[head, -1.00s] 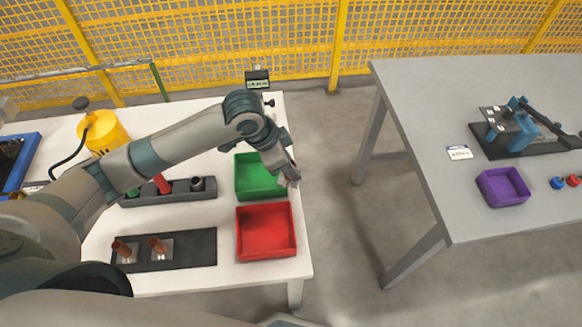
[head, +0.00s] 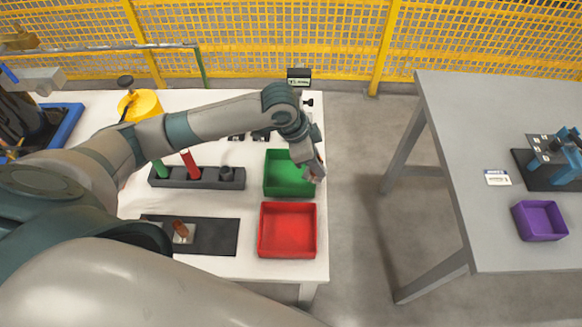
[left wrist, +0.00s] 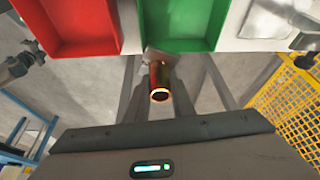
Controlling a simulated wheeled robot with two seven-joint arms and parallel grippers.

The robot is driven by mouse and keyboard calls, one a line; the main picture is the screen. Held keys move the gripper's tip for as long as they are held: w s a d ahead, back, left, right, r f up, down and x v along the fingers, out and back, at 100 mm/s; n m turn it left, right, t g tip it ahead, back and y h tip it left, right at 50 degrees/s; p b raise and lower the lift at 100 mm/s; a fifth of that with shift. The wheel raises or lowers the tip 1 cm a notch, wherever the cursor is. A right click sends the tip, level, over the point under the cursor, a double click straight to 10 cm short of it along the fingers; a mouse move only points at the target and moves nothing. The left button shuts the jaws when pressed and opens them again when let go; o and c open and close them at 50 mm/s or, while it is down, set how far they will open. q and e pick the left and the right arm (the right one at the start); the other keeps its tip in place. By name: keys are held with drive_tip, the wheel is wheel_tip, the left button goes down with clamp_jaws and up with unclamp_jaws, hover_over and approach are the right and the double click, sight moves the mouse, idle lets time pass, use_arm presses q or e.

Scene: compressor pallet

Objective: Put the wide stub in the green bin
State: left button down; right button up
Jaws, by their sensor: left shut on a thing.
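A copper-coloured stub (left wrist: 160,85) is between the fingers of my left gripper (left wrist: 158,95) in the left wrist view. My left gripper (head: 317,172) is shut on it at the right side of the green bin (head: 271,191), over the table's right edge. The green bin also shows in the left wrist view (left wrist: 178,42), just beyond the stub. The stub appears outside the bin's wall, with floor behind it. Another copper stub (head: 180,229) stands on the dark mat (head: 215,235). My right gripper is out of view.
A red bin (head: 287,230) stands next to the green bin. A dark rack (head: 205,184) holds red, green and dark pieces. A yellow container (head: 143,105) stands farther back. A grey table (head: 450,130) with a purple bin (head: 540,221) is across a floor gap.

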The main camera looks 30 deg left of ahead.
use_arm(q)
drive_tip(key=a+f, duration=0.1)
drive_tip(key=a, duration=0.1)
drive_tip(key=a+f+p, duration=0.1)
drive_tip(key=a+f, duration=0.1)
drive_tip(key=a, duration=0.1)
drive_tip(key=a+f, duration=0.1)
drive_tip(key=a, duration=0.2)
drive_tip(key=shift+w+f+p, duration=0.35)
drive_tip(key=shift+w, duration=0.05)
drive_tip(key=shift+f, duration=0.1)
wheel_tip(320, 180, down, 3)
drive_tip(key=shift+f+p, duration=0.2)
drive_tip(key=shift+p, duration=0.45)
drive_tip(key=shift+f, duration=0.25)
drive_tip(key=c, duration=1.5)
unclamp_jaws()
drive_tip(key=shift+f, duration=0.15)
drive_tip(key=shift+c, duration=0.2)
